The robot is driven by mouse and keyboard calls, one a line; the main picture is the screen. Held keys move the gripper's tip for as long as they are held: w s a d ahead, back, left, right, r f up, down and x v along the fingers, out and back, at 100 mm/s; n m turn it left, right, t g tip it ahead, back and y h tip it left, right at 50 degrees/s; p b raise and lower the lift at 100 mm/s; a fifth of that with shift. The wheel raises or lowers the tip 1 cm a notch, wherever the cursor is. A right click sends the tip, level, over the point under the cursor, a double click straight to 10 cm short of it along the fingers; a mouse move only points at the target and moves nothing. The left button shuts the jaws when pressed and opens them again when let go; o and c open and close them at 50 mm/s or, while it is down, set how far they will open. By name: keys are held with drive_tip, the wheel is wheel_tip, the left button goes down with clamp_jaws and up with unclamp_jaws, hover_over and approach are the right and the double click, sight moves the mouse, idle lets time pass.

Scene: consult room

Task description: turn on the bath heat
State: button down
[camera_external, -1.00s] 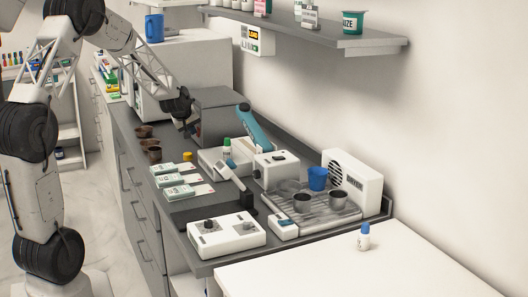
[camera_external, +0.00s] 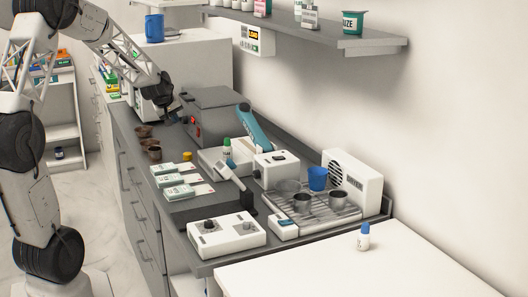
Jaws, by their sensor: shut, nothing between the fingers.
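A grey box-shaped unit with a lid (camera_external: 214,112), which looks like the bath, stands on the dark counter against the wall. Its front face carries a small red control or light (camera_external: 186,120) and a second small control beside it; whether either is lit or pressed is too small to tell. My gripper (camera_external: 174,118) is just left of this front face, pointing down towards it, with nothing visible in it. The fingers are dark and small, and a gap to the box seems to show, though contact cannot be ruled out.
Brown cups (camera_external: 151,149) stand on the counter below my gripper. A teal-handled device (camera_external: 254,127) is right of the box. White boxes with knobs (camera_external: 227,235), a rack tray (camera_external: 318,214) with metal cups and a blue cup (camera_external: 317,178) fill the near counter. A shelf (camera_external: 330,35) overhangs.

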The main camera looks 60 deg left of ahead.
sight(198, 132)
drive_tip(key=shift+v, duration=1)
drive_tip(key=shift+s+f, duration=0.15)
drive_tip(key=shift+f, duration=0.5)
drive_tip(key=shift+f, duration=0.1)
drive_tip(key=x, duration=1)
drive_tip(key=shift+w, duration=0.25)
drive_tip(key=shift+w+d+f, duration=0.1)
drive_tip(key=shift+w+f, duration=0.05)
drive_tip(key=shift+w, duration=1.6)
drive_tip(key=shift+w, duration=0.15)
